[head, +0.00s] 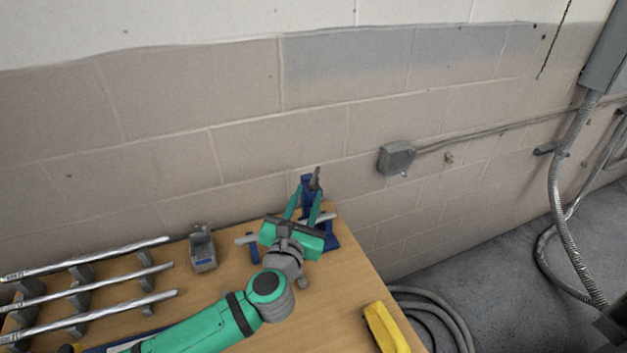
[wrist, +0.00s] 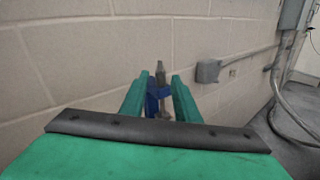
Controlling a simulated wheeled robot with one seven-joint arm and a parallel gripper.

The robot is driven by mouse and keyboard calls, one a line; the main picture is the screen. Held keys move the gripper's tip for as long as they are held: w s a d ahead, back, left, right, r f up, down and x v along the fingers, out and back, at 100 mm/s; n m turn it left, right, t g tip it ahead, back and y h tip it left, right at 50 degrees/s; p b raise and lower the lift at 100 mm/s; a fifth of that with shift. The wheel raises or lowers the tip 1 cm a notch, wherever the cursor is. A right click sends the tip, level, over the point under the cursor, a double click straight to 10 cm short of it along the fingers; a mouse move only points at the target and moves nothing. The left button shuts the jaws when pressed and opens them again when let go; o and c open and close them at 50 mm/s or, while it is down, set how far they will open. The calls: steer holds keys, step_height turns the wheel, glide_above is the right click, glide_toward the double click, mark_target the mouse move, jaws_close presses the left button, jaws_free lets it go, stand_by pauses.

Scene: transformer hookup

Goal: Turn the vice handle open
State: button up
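The blue vice (head: 307,184) stands at the far right corner of the wooden table in the head view, partly hidden by my gripper. A dark grey upright piece (head: 316,178), which looks like the vice handle, rises at its top. In the wrist view this grey piece (wrist: 160,72) shows between my fingertips, with blue vice parts (wrist: 153,95) below it. My gripper (head: 308,192) is open, its two green fingers apart and pointing at the vice. It also shows in the wrist view (wrist: 160,77). I cannot tell whether either finger touches the handle.
A silver rod (head: 246,240) shows beside the vice. A grey holder (head: 203,249) and racked metal pipes (head: 90,258) are on the table (head: 340,310) to the left. A yellow object (head: 386,328) lies near the right edge. The block wall with a grey box (head: 396,158) is close behind.

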mark_target(318, 167)
steer(key=x, duration=0.7)
steer(key=shift+w, duration=0.15)
jaws_close()
